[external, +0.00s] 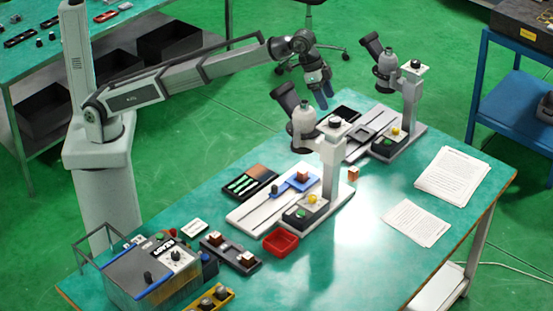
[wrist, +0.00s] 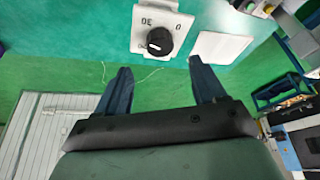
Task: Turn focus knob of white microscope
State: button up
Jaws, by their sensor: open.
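Two white microscopes stand on the green table: a nearer one (external: 331,165) and a farther one (external: 408,95). Each carries a dark knob on top of its column, the nearer knob (external: 336,122) and the farther knob (external: 415,64). My gripper (external: 321,103) is above and behind the nearer microscope's head, fingers pointing down. In the wrist view my gripper (wrist: 160,63) is open and empty. A black round knob (wrist: 159,41) on a white marked plate (wrist: 141,24) lies beyond the gap between the fingertips, apart from them. I cannot tell which microscope this knob belongs to.
Paper stacks (external: 452,176) lie at the table's right. A red tray (external: 281,242), a battery case (external: 247,183) and a grey control box (external: 153,272) occupy the left and front. A blue cart (external: 512,95) stands at right. The table's front right is clear.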

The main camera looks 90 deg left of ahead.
aim_at(334, 119)
jog(key=x, duration=0.7)
jog(key=shift+w+f, duration=0.15)
jog(key=shift+f, duration=0.1)
jog(key=c, duration=1.1)
